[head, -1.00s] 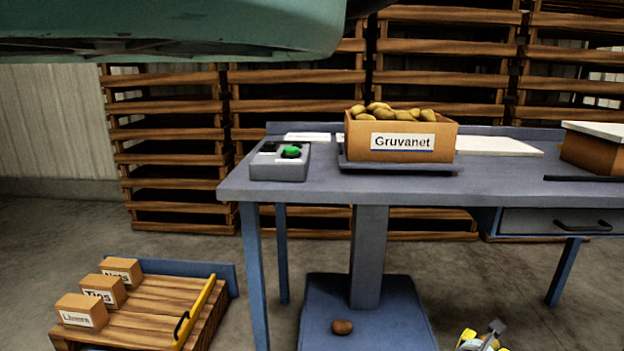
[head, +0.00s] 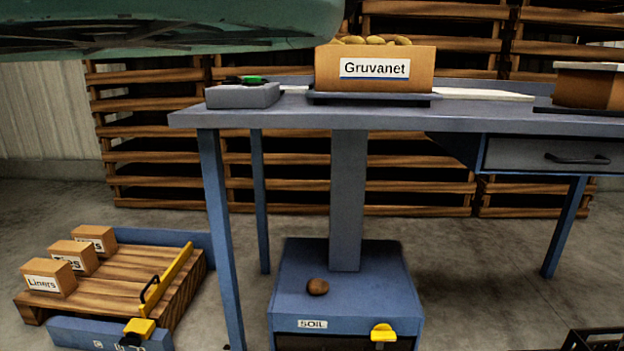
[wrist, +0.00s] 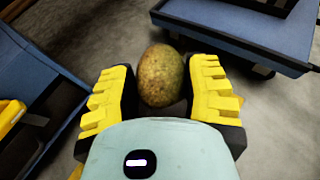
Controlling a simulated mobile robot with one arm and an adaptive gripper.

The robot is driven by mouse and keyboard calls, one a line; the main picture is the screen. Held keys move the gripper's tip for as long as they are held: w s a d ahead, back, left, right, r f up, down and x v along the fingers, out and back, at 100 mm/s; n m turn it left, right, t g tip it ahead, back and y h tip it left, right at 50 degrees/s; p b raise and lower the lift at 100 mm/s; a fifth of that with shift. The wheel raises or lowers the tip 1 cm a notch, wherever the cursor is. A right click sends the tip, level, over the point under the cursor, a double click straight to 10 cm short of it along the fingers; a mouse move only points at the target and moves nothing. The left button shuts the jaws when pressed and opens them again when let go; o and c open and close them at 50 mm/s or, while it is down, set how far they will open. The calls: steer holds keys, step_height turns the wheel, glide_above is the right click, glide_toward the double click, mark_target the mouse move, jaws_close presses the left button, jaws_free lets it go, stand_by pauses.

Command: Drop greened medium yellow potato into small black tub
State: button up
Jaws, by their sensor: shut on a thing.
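A mottled yellow-brown potato with a greenish tinge (wrist: 161,75) sits between the yellow pads of my gripper (wrist: 163,90) in the wrist view. My gripper is shut on it, and the potato's far end sticks out beyond the pads. Below it is bare grey floor. In the head view neither my gripper nor this potato can be made out. I cannot clearly identify the small black tub. A black open-topped container (head: 592,341) is cut off at the lower right of the head view.
A blue table (head: 300,120) carries a box labelled Gruvanet (head: 375,80) full of potatoes. Below, a brown potato (head: 318,287) lies on a blue SOIL cabinet (head: 290,260). A pallet (head: 120,290) with small boxes stands left. In the wrist view, a blue platform (wrist: 235,30) is top right.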

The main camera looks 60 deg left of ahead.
steer(key=shift+f+b, duration=1.2)
steer(key=shift+f, duration=0.65)
steer(key=o, duration=1.2)
steer(key=shift+s, duration=0.2)
steer(key=shift+s+a+r, duration=0.1)
steer(key=shift+s, duration=0.25)
steer(key=v, duration=1.1)
steer(key=shift+w+r, duration=0.1)
steer(key=shift+r, duration=0.05)
